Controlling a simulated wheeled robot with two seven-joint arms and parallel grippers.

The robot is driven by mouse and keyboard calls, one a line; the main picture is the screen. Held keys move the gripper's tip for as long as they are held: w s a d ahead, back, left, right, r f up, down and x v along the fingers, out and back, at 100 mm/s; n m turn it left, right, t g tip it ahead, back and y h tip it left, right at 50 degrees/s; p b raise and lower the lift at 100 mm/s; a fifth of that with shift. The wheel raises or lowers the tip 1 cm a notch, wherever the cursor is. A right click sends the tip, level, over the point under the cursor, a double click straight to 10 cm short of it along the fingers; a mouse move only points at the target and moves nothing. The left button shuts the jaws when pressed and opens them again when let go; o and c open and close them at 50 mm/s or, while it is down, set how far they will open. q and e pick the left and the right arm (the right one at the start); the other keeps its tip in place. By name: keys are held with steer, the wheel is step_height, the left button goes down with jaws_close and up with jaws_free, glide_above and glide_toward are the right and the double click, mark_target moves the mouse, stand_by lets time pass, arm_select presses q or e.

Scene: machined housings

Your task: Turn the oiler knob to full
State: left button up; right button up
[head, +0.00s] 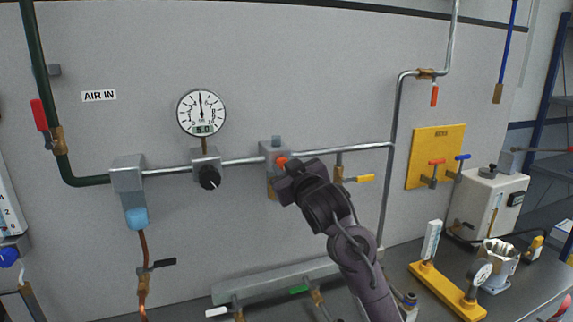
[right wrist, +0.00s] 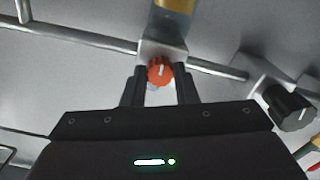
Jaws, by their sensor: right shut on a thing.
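The oiler (head: 274,149) is a grey block on the pipe with an amber bowl (head: 272,190) below it. Its orange-red knob (head: 282,161) is on the front, partly hidden by my right gripper (head: 289,176) in the head view. In the right wrist view the knob (right wrist: 158,73) lies between the two dark fingers, and my right gripper (right wrist: 160,88) is shut on it. A pale mark on the knob points toward the amber bowl (right wrist: 174,6), which is at the top of this view. My left gripper is not in view.
A black regulator knob (head: 209,177) sits left of the oiler under a round gauge (head: 202,112). A yellow-handled valve (head: 359,179) is on the right. A yellow lockout board (head: 435,157) hangs farther right. The bench (head: 405,282) at lower right holds several items.

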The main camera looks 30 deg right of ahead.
steer(key=shift+f+m, duration=0.15)
steer(key=shift+m, duration=0.35)
steer(key=o, duration=1)
steer(key=b+v, duration=0.1)
steer(key=v, duration=0.6)
steer(key=shift+s, duration=0.4)
steer(key=shift+a, duration=0.1)
